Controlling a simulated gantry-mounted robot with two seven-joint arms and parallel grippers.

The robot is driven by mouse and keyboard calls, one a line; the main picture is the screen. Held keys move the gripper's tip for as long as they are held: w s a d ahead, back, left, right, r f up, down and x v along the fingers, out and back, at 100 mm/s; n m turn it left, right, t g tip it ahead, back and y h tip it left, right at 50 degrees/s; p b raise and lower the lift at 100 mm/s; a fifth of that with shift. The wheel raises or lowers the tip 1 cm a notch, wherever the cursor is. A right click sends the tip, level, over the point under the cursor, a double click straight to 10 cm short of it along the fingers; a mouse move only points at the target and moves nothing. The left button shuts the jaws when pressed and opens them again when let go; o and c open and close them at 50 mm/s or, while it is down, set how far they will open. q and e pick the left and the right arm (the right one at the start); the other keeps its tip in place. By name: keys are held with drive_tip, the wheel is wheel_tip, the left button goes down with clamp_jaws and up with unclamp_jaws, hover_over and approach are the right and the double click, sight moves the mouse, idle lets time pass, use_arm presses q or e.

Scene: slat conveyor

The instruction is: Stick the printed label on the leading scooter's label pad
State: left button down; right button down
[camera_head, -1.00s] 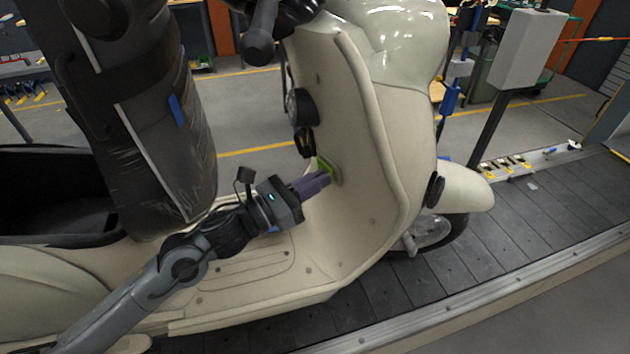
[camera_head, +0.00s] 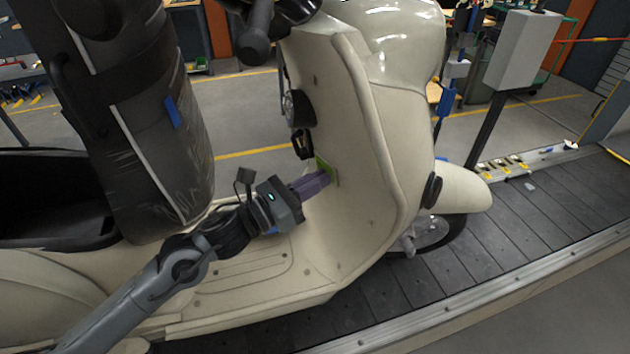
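The cream scooter (camera_head: 365,150) stands on the slat conveyor. My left gripper (camera_head: 328,178) comes across the footboard, with its purple fingers up against the inner face of the leg shield. A small green piece (camera_head: 322,165), which looks like the label or its pad, shows at the fingertips. The fingers look close together, but their tips hide part of the green piece, so I cannot tell whether they hold it. My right gripper is not in view.
A black padded backrest-like bulk (camera_head: 160,120) rises at the left above the scooter's seat area. A grey box on a post (camera_head: 522,48) stands behind the conveyor (camera_head: 480,262). A handlebar grip (camera_head: 256,45) hangs above my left gripper.

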use_arm(q)
drive_tip(key=shift+b, duration=0.3)
idle(0.7)
idle(0.5)
drive_tip(key=c, duration=1.7)
unclamp_jaws()
drive_tip(key=o, duration=0.9)
drive_tip(key=shift+c, duration=0.2)
drive_tip(key=b+v, duration=0.1)
drive_tip(key=v, duration=0.5)
drive_tip(key=shift+s+a+b, duration=0.15)
drive_tip(key=shift+a+b, duration=0.25)
